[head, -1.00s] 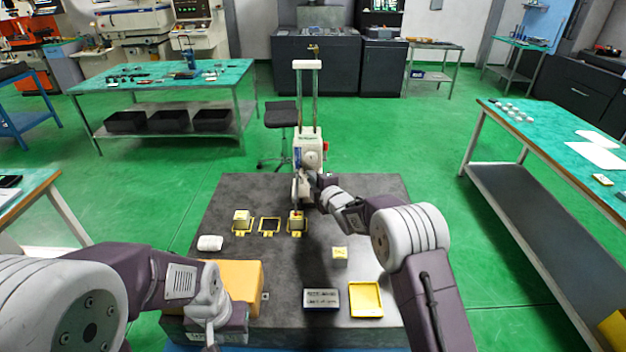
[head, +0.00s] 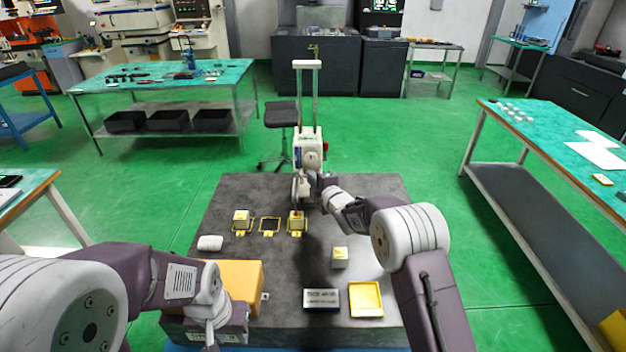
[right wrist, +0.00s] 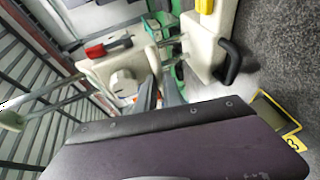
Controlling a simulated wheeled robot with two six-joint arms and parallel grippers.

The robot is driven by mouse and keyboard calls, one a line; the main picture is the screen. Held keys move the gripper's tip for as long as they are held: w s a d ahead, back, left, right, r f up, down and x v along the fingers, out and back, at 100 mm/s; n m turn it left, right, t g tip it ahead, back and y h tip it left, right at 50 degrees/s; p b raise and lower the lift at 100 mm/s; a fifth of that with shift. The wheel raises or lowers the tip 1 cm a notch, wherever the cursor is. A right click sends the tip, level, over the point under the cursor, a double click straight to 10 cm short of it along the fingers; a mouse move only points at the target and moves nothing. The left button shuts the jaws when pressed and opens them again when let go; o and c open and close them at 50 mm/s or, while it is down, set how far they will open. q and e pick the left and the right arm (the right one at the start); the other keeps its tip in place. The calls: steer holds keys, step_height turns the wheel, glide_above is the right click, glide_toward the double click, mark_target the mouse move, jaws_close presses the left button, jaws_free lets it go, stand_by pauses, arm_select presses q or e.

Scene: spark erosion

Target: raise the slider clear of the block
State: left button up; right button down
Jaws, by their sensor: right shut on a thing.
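The slider (head: 309,150) is a cream-white head with a red knob, on two upright rods above the dark table. In the right wrist view the slider (right wrist: 118,72) shows its red lever. A block (head: 297,219) sits in a yellow frame below the slider's front; whether the slider's lower tip touches it I cannot tell. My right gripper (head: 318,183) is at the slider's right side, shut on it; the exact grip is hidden. Its fingers (right wrist: 158,95) also show in the right wrist view. My left gripper (head: 211,340) hangs at the table's near left; its tips are unclear.
An empty yellow frame (head: 269,226) and another framed block (head: 241,218) stand left of the block. A loose block (head: 340,257), a yellow tray (head: 366,299), a label plate (head: 321,299), a white item (head: 210,243) and an orange box (head: 243,280) lie nearer.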

step_height(320, 180, up, 6)
steer(key=shift+f+p, duration=0.15)
steer(key=shift+p, duration=0.15)
steer(key=c, duration=1.5)
jaws_free()
steer(key=shift+s, duration=0.1)
steer(key=shift+s+d, duration=0.2)
steer(key=shift+s, duration=0.05)
steer(key=b, duration=0.3)
glide_toward(310, 160)
steer(key=shift+v, duration=1.2)
